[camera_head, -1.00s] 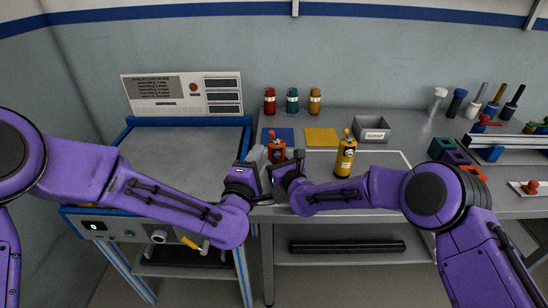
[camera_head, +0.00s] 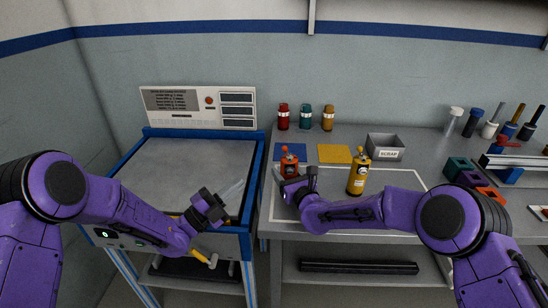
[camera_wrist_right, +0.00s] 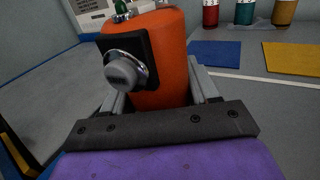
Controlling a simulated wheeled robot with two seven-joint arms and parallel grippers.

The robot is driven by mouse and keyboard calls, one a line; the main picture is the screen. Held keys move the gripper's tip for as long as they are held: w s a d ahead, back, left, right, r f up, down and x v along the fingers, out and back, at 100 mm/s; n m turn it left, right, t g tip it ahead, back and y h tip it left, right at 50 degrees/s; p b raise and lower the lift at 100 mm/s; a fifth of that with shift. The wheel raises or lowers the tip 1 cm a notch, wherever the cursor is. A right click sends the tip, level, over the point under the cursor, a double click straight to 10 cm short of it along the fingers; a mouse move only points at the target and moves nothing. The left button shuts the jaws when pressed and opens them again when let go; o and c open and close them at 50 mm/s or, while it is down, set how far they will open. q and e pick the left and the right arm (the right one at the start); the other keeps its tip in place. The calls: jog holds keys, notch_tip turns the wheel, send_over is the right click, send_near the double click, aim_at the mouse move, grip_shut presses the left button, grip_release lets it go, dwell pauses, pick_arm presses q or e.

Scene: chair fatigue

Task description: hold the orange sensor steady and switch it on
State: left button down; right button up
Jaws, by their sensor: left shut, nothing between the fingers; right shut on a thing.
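The orange sensor (camera_head: 289,163) stands upright at the left end of the bench. In the right wrist view the sensor (camera_wrist_right: 165,58) is an orange cylinder with a grey knob (camera_wrist_right: 125,70) on a black plate. A small green part shows by its top edge; I cannot tell whether it is lit. My right gripper (camera_head: 291,185) is shut on the sensor, one finger on each side of its body (camera_wrist_right: 158,95).
A yellow bottle (camera_head: 359,174) stands close right of my right gripper. Behind are a blue mat (camera_head: 290,150), a yellow mat (camera_head: 334,154), a scrap bin (camera_head: 385,146) and red, teal and yellow bottles. The blue-framed machine (camera_head: 150,131) has a broad clear top.

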aim_at(286, 151)
pick_arm(q)
jog(key=shift+s+a+f+m, duration=0.1)
jog(key=shift+s+f+m, duration=0.05)
jog(key=shift+m, duration=0.45)
jog(key=x, duration=1.4)
